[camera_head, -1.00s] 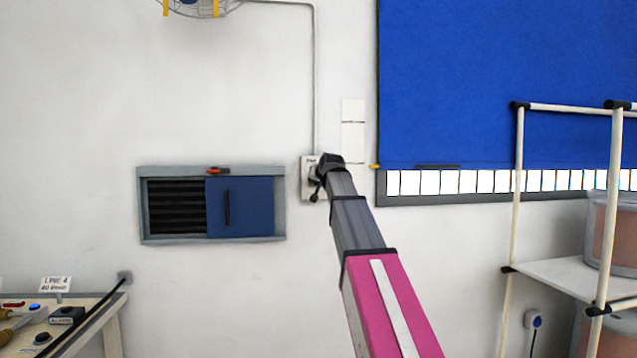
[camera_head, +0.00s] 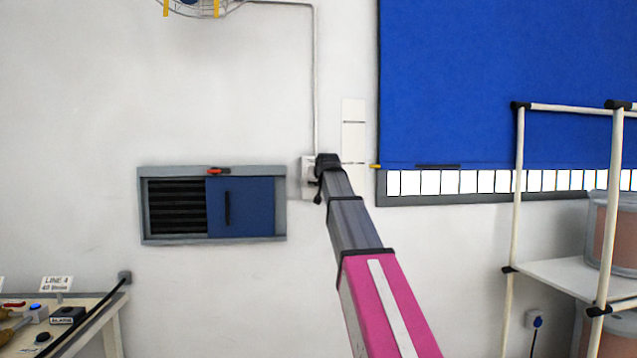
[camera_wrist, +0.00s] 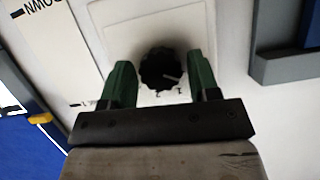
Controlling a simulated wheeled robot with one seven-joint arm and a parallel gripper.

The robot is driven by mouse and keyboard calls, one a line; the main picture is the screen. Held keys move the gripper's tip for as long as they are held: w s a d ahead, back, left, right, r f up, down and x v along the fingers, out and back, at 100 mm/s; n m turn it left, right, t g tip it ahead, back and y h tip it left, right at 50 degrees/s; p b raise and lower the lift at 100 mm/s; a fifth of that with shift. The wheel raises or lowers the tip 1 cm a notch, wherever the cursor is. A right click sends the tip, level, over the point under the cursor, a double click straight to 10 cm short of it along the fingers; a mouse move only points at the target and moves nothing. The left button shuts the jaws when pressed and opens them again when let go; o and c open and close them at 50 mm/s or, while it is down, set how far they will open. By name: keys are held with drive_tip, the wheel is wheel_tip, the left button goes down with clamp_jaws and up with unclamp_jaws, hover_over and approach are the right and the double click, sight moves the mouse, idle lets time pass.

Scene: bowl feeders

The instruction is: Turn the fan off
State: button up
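The fan (camera_head: 200,6) hangs high on the wall at the top left, with only its lower cage and yellow strips in view. A cord runs from it down the wall to a white switch box (camera_head: 307,178), partly hidden behind my arm's end. In the wrist view a round black knob (camera_wrist: 162,69) with a pale pointer line sits on the white plate, with small numerals below it. My gripper (camera_wrist: 162,85) is open, its green fingers on either side of the knob. I cannot tell whether they touch it. The head view hides the fingers.
A wall vent with a blue sliding door (camera_head: 240,207) is left of the switch box. A blue board (camera_head: 500,80) hangs to the right. A white-pole shelf rack (camera_head: 555,270) stands at right, a bench (camera_head: 100,310) at lower left.

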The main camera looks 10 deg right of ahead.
drive_tip(key=shift+o, duration=0.6)
drive_tip(key=v, duration=1)
drive_tip(key=shift+s+r, duration=0.2)
drive_tip(key=shift+s, duration=0.15)
drive_tip(key=shift+d, duration=0.1)
